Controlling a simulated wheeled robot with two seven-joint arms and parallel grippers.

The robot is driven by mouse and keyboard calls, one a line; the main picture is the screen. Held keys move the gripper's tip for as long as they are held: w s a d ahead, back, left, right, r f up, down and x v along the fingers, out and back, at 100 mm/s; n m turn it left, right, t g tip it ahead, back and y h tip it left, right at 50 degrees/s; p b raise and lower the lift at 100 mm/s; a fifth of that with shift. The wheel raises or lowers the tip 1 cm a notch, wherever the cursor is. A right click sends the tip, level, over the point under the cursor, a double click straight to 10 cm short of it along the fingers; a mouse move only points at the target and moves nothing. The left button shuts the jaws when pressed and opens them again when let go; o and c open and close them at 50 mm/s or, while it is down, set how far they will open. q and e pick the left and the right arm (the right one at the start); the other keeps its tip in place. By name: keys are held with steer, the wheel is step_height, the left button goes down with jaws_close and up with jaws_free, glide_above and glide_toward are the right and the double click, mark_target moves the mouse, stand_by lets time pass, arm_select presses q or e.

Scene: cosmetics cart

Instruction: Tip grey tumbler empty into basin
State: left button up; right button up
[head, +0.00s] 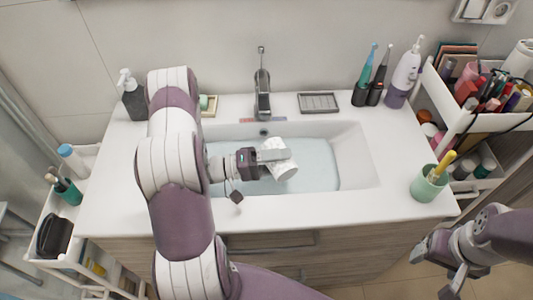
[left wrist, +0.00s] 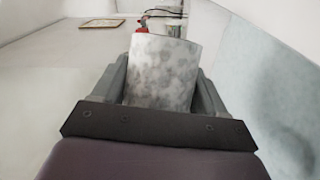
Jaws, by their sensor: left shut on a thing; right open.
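The grey tumbler (head: 288,172) is over the basin (head: 355,155), tilted well over on its side. My left gripper (head: 277,155) is shut on it, with a finger lying across its side. The left wrist view shows the mottled grey side of the tumbler (left wrist: 162,75) between the two fingers. The inside of the tumbler and anything in it cannot be made out. The basin has a pale bluish floor below the tumbler. My right gripper (head: 442,268) is open and empty, at the lower right, in front of the counter.
The faucet (head: 262,95) stands behind the basin. A dark soap bottle (head: 133,100) and a soap dish (head: 208,105) are at the back left. Toothbrushes (head: 370,85) and a white bottle (head: 404,75) stand at the back right. A green cup (head: 428,185) stands at the counter's right front.

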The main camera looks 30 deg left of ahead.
arm_select(q)
steer(key=shift+w+a+r+n+t+h+p, duration=0.1)
steer(key=shift+a+r+n+t+h+p, duration=0.1)
steer(key=shift+r+n+p, duration=0.3)
steer(key=shift+w+a+r+n+t+h+p, duration=0.1)
steer(key=shift+n+t+p, duration=0.15)
steer(key=shift+n, duration=0.45)
